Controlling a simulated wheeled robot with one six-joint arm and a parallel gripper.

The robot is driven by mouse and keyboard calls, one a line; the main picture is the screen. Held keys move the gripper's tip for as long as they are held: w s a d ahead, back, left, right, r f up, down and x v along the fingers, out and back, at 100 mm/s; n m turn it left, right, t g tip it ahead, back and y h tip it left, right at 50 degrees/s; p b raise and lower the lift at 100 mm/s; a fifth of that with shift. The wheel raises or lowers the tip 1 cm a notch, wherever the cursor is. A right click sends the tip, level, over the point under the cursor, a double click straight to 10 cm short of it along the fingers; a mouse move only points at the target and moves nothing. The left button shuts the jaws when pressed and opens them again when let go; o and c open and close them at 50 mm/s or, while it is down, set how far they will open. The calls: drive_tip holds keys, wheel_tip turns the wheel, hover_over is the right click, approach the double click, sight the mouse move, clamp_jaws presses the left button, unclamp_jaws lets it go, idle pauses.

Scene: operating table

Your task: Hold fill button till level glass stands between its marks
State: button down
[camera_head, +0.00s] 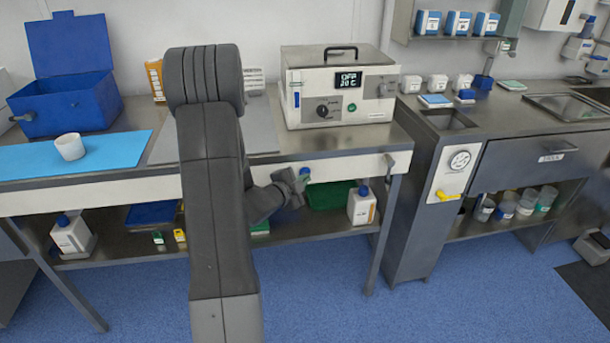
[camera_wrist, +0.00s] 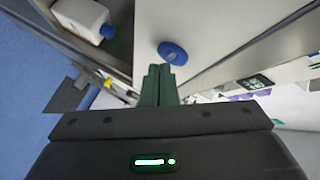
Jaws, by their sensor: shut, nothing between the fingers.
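The white bath unit (camera_head: 341,88) stands on the bench, its display reading OFF and 20C. A narrow upright level glass (camera_head: 296,98) is at the left of its front, with blue in its lower part; its marks are too small to read. A round blue button (camera_head: 305,172) is on the pale front edge of the bench below the unit, and it also shows in the wrist view (camera_wrist: 172,53). My gripper (camera_head: 300,185) is shut and empty in front of the bench edge. Its fingertips (camera_wrist: 158,70) are close to the button; I cannot tell whether they touch it.
A blue box (camera_head: 65,100) and a white cup (camera_head: 69,147) on a blue mat stand at the left. White bottles (camera_head: 362,206) stand on the lower shelf. A grey cabinet with a yellow-handled valve (camera_head: 447,196) is to the right. The floor in front is clear.

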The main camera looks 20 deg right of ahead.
drive_tip(key=shift+s, duration=0.3)
drive_tip(key=s+b, duration=0.1)
drive_tip(key=s, duration=0.1)
drive_tip(key=s+a+b, duration=0.1)
drive_tip(key=s, duration=0.2)
drive_tip(key=shift+a+b, duration=0.15)
drive_tip(key=shift+b, duration=0.15)
drive_tip(key=shift+w, duration=0.1)
drive_tip(key=shift+s+a+p, duration=0.25)
drive_tip(key=shift+s, duration=0.75)
drive_tip(key=shift+s+a+p, duration=0.2)
drive_tip(key=shift+s, duration=0.75)
